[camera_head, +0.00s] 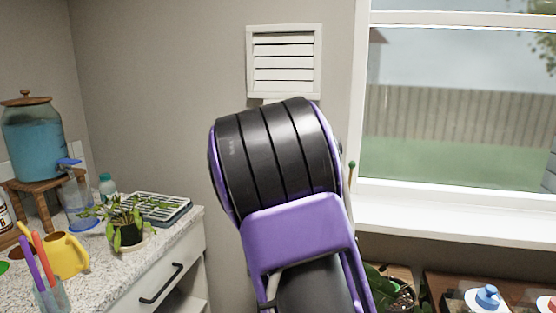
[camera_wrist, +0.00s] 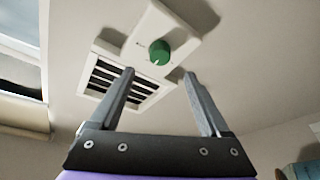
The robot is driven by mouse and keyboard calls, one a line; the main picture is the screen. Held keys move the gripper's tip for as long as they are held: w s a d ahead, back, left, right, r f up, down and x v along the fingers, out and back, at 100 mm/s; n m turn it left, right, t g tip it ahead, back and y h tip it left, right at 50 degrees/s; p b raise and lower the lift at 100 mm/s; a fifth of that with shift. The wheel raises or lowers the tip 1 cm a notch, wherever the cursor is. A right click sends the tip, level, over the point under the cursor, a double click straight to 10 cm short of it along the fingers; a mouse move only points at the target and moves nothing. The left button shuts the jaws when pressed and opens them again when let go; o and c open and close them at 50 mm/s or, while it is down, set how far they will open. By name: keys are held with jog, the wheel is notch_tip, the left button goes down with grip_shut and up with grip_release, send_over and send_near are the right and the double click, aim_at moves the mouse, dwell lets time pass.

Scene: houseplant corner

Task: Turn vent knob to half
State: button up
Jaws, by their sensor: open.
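The green vent knob (camera_wrist: 160,52) sits on a white plate (camera_wrist: 178,25) on the wall in the wrist view. A small pale mark shows near the knob's lower edge; its exact setting is hard to read. My gripper (camera_wrist: 159,73) is open and empty, its two fingers on either side of the knob in the picture, with the knob slightly beyond the tips. I see no contact. The white slatted vent (camera_head: 284,62) is on the wall in the head view and also shows behind the fingers in the wrist view (camera_wrist: 118,80). My arm hides the knob and gripper in the head view.
A window (camera_head: 455,100) with a white sill (camera_head: 450,210) is at the right. A counter (camera_head: 110,280) at the left holds a blue water dispenser (camera_head: 35,140), a potted plant (camera_head: 125,225) and a yellow watering can (camera_head: 68,255). The wall around the vent is clear.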

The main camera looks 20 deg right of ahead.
jog(key=v, duration=0.8)
jog(key=shift+s, duration=0.15)
